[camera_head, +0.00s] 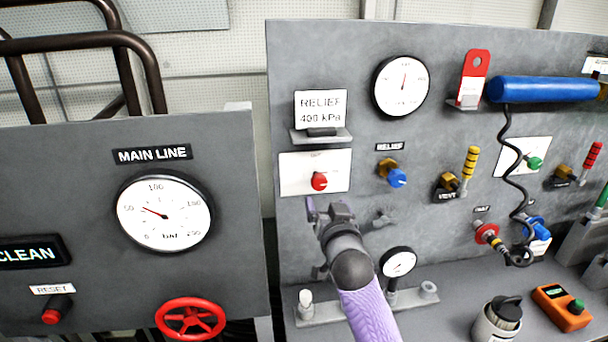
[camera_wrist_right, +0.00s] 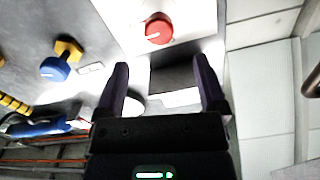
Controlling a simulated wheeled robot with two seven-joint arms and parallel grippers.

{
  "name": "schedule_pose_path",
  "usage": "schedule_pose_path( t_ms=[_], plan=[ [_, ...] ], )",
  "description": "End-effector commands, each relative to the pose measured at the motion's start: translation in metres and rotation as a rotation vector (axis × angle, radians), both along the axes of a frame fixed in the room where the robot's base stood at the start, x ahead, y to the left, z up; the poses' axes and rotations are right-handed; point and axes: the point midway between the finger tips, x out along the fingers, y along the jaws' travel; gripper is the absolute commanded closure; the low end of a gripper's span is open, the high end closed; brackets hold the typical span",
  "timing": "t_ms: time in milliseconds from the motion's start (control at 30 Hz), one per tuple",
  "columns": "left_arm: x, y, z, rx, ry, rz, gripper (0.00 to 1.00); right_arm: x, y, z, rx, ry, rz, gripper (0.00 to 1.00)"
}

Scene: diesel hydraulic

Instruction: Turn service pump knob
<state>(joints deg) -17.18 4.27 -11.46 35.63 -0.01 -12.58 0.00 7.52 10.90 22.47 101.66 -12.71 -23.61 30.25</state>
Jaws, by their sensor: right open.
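A round red knob with a pale pointer line (camera_head: 319,181) sits on a white plate (camera_head: 295,172) at the left of the grey panel. The plate's small lettering is too small to read, so I cannot tell whether it names the service pump. My right gripper (camera_head: 326,208) is just below this knob in the head view, with its purple-sided fingers spread. In the right wrist view, the open, empty gripper (camera_wrist_right: 163,72) points toward the red knob (camera_wrist_right: 158,28), which is beyond the fingertips and apart from them. My left gripper is not in view.
A blue relief knob (camera_head: 397,178) is right of the plate. A shelf with a relief card (camera_head: 321,108) is above it. A small gauge (camera_head: 398,262) stands below, near my right arm. A separate panel with a red handwheel (camera_head: 190,318) is at the left.

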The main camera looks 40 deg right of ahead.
Motion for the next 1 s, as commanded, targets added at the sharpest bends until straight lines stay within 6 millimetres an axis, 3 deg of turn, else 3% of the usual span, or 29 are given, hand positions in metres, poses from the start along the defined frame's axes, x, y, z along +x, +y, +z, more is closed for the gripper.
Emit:
schedule_pose_path(
  t_ms=[100, 300, 500, 733, 767, 1000],
  plan=[
    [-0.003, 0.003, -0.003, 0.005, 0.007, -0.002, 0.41, 0.027, -0.015, 0.0, 0.0, -0.001, -0.001, 0.1],
    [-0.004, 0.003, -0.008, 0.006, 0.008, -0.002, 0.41, 0.06, -0.033, -0.002, 0.0, 0.001, 0.0, 0.1],
    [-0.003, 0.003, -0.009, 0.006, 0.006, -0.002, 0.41, 0.073, -0.04, -0.001, 0.0, 0.001, 0.001, 0.1],
    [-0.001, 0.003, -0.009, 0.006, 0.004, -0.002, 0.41, 0.074, -0.04, -0.001, 0.0, 0.002, 0.001, 0.1],
    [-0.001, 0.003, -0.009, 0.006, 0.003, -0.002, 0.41, 0.074, -0.04, -0.001, 0.0, 0.002, 0.001, 0.12],
    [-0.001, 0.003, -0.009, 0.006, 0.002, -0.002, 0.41, 0.074, -0.04, -0.001, 0.0, 0.002, 0.001, 0.63]
  ],
)
